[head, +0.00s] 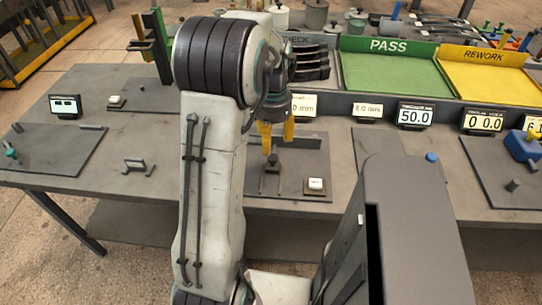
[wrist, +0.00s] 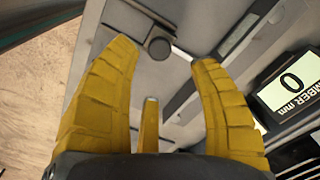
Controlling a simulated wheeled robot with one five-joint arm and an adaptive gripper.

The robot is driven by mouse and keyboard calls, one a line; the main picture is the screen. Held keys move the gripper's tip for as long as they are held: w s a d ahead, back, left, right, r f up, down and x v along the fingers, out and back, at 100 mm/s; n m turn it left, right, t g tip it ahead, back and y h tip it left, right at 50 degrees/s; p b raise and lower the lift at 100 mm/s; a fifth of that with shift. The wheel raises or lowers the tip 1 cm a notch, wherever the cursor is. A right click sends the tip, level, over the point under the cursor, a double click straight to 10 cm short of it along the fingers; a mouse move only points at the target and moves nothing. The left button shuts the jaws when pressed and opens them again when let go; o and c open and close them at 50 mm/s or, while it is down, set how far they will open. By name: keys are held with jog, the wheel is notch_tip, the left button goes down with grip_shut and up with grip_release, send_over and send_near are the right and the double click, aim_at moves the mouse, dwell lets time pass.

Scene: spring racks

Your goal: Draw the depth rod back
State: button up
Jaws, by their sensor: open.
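A small fixture (head: 271,180) with two thin legs and a dark round knob (head: 272,159) on top stands on a dark plate on the bench. In the wrist view the knob (wrist: 158,48) shows as a dark disc between my fingertips, beside a grey bar. I cannot tell for sure which part is the depth rod. My gripper (head: 277,146) has yellow fingers and points down just above the knob. In the wrist view its fingers (wrist: 165,54) are spread on both sides of the knob, with no visible contact. My arm hides part of the plate.
A white button block (head: 316,184) sits right of the fixture. Displays line the back, one reading 50.0 (head: 415,115). A green PASS tray (head: 388,92) and a yellow REWORK tray (head: 490,82) lie behind.

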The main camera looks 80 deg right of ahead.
aim_at(272, 157)
jog(key=shift+f, duration=3.65)
jog(key=shift+c, duration=0.4)
grip_shut()
